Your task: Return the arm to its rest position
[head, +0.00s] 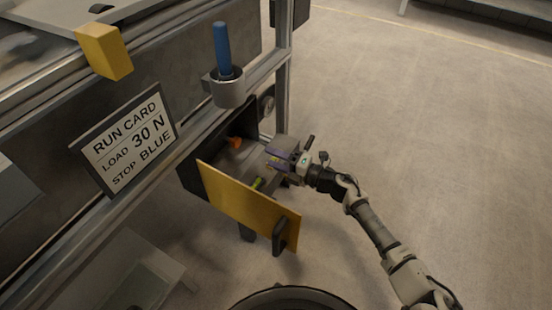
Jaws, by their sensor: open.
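My gripper (277,160) is at the end of my arm, which reaches in from the lower right. I see nothing between the fingers. I cannot tell whether the gripper touches the drawer's side.
A run card (130,138) reading load 30 N, stop blue, hangs on the metal frame. A blue rod (222,50) stands in a grey holder (226,90). A yellow block (104,51) sits at the upper left. The floor (430,130) to the right is clear.

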